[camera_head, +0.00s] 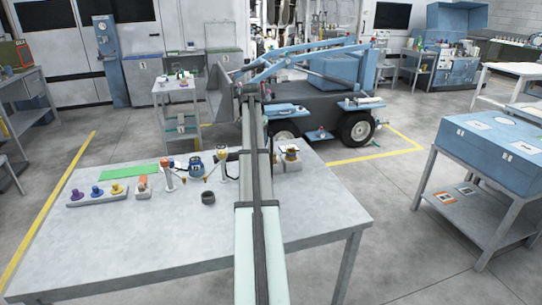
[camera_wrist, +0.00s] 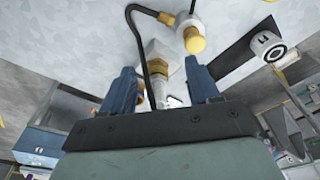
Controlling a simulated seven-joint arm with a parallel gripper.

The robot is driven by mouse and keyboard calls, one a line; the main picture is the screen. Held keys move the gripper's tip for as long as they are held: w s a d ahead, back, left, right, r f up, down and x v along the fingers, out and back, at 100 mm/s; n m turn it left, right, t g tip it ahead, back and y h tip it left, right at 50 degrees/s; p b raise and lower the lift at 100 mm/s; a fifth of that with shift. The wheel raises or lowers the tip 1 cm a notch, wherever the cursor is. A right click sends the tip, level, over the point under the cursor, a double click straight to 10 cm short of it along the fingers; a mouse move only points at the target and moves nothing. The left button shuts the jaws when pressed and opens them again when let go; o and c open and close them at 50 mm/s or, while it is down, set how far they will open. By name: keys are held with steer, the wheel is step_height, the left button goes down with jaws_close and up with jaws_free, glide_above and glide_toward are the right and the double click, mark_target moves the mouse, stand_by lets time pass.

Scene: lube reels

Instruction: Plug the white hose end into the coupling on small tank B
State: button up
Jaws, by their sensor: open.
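In the wrist view my gripper (camera_wrist: 160,68) is open, with its two blue fingers apart. A pale fitting with a brass-coloured part (camera_wrist: 160,52) shows between the fingers; I cannot tell whether it is the white hose end or whether a finger touches it. A black hose (camera_wrist: 145,45) loops beside it. A yellow-tipped white fitting (camera_wrist: 194,42) lies just beyond the right finger. In the head view a white and yellow fitting (camera_head: 222,160) stands on the table beside my arm. My arm hides the middle; my gripper's fingers are not visible there. I cannot identify small tank B.
The grey table (camera_head: 180,235) also holds a strip with coloured knobs (camera_head: 97,194), a green mat (camera_head: 128,172), a blue and yellow reel (camera_head: 195,168) and a black cup (camera_head: 208,197). Another reel (camera_head: 291,155) sits right of my arm. The table's front is clear.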

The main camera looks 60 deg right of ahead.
step_height(320, 180, up, 6)
glide_above(271, 146)
steer(key=shift+m, duration=0.4)
steer(key=f, duration=0.8)
steer(key=shift+w+d, duration=0.15)
steer(key=shift+d, duration=0.2)
steer(key=shift+w+d+f, duration=0.1)
steer(key=shift+d+f, duration=0.1)
steer(key=shift+f, duration=1.2)
steer(key=shift+w+d+f, duration=0.1)
steer(key=shift+d+f, duration=0.1)
steer(key=shift+f, duration=1.15)
jaws_close()
